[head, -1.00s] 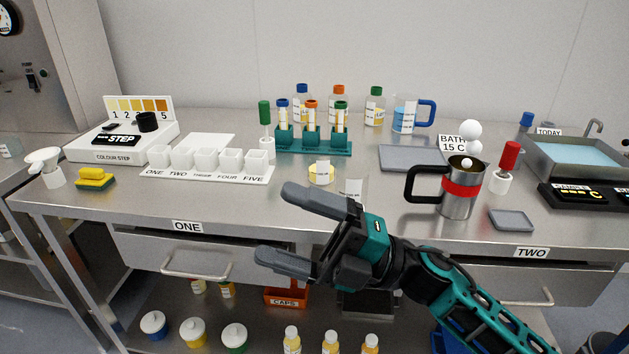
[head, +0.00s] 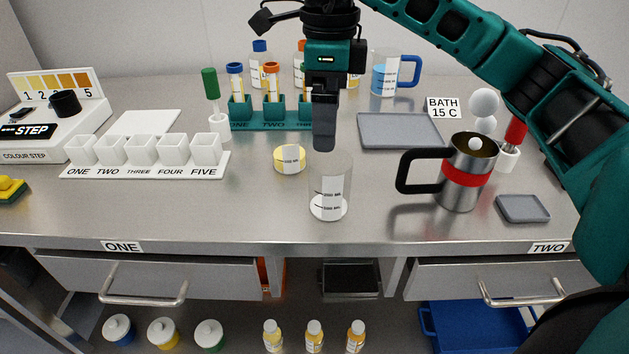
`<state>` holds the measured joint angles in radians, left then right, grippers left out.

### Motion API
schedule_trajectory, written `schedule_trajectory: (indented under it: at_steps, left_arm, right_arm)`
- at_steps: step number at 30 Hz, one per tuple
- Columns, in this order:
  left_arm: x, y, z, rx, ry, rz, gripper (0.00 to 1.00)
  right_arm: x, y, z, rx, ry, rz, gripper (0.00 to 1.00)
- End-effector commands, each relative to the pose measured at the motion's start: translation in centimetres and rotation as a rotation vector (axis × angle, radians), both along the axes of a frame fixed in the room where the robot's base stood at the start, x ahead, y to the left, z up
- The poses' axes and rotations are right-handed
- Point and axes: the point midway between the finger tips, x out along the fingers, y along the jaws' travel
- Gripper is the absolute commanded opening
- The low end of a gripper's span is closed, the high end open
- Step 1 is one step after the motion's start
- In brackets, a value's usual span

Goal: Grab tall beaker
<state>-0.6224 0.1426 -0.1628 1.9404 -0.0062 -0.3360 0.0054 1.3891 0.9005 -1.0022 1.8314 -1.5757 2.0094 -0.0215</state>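A tall clear beaker (head: 330,188) with a white scale label stands upright near the front middle of the bench, apparently empty. My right gripper (head: 324,145) points straight down, its fingertips at about the height of the beaker's rim in the picture. I see its fingers edge-on, one hiding the other, so the gap between them does not show. Whether they touch the rim cannot be told. My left gripper is not in view.
A short beaker with yellow contents (head: 290,159) stands just left and behind. A teal tube rack (head: 250,122) is at the back. A steel mug with a red band (head: 467,176) stands to the right. A grey tray (head: 400,130) lies behind. The bench front is clear.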

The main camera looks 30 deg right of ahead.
Motion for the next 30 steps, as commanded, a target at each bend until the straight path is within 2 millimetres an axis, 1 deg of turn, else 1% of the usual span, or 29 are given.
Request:
schedule_trajectory:
  at_steps: [6, 10, 13, 19, 27, 30]
  left_arm:
    - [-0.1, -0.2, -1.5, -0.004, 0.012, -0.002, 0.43]
    - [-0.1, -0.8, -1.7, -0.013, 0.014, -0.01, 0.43]
    - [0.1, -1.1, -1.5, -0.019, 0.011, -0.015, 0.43]
    - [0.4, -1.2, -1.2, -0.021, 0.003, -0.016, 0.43]
    - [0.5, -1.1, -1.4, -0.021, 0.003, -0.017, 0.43]
    - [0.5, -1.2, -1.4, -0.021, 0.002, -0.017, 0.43]
  right_arm:
    - [-0.1, 0.0, -3.8, -0.002, 0.006, 0.002, 1.0]
    - [-0.2, 0.0, -6.0, -0.001, 0.006, 0.003, 1.0]
    - [-0.1, 0.0, -7.0, -0.001, 0.004, 0.002, 1.0]
    - [-0.2, -0.1, -8.1, 0.0, 0.003, 0.001, 1.0]
    - [-0.6, -0.5, -12.0, -0.001, 0.006, 0.002, 1.0]
    - [-0.5, -0.5, -12.6, 0.0, 0.002, 0.002, 1.0]
